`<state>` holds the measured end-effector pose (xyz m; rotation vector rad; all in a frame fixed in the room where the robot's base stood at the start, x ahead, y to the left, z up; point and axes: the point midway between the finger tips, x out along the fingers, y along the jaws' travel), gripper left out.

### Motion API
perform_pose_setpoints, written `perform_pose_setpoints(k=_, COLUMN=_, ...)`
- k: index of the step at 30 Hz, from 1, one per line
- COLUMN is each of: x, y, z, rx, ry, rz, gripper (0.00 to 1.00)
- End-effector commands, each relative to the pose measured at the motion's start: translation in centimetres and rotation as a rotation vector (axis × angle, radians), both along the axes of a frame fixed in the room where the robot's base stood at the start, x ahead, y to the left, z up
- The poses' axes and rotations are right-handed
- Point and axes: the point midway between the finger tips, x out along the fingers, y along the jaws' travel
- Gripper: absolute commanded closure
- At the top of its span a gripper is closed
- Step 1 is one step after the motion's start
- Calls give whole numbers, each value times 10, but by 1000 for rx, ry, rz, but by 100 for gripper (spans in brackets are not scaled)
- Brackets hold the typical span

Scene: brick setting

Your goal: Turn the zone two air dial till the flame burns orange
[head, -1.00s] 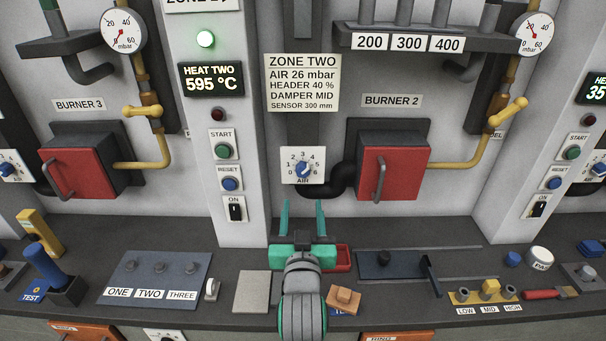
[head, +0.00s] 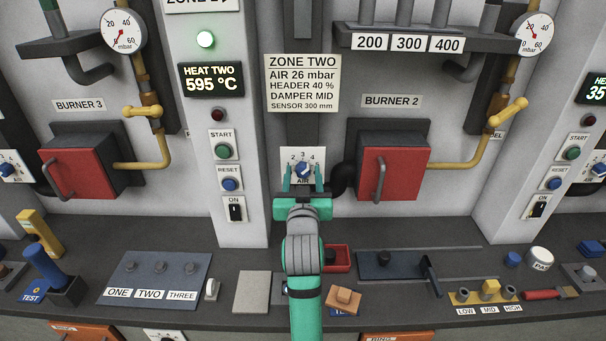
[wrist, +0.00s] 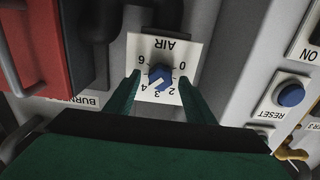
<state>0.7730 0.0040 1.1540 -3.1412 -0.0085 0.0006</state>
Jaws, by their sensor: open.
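The zone two air dial (head: 302,168) is a blue knob on a white plate numbered 0 to 6, left of the Burner 2 box (head: 394,165). In the wrist view the dial (wrist: 160,77) shows upside down, its white pointer near 3. My gripper (head: 303,178) is open in front of the plate, its green fingers on either side of the knob. In the wrist view the fingers (wrist: 158,95) flank the knob with gaps and do not touch it. The flame is not visible; the red burner door (head: 388,174) is closed.
A sign (head: 302,83) above the dial reads Zone Two, air 26 mbar. A pressure gauge (head: 535,34) is at upper right. The pillar (head: 230,110) with start and reset buttons stands left. A black pipe (head: 344,179) runs close right of the dial.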

Motion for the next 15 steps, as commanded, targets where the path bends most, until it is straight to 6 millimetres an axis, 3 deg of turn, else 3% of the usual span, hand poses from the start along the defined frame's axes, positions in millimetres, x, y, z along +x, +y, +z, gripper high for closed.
perform_pose_setpoints(k=11, x=6, y=0, z=0, rx=0, ry=0, rz=0, gripper=51)
perform_pose_setpoints(k=15, x=6, y=0, z=0, rx=0, ry=0, rz=0, gripper=82)
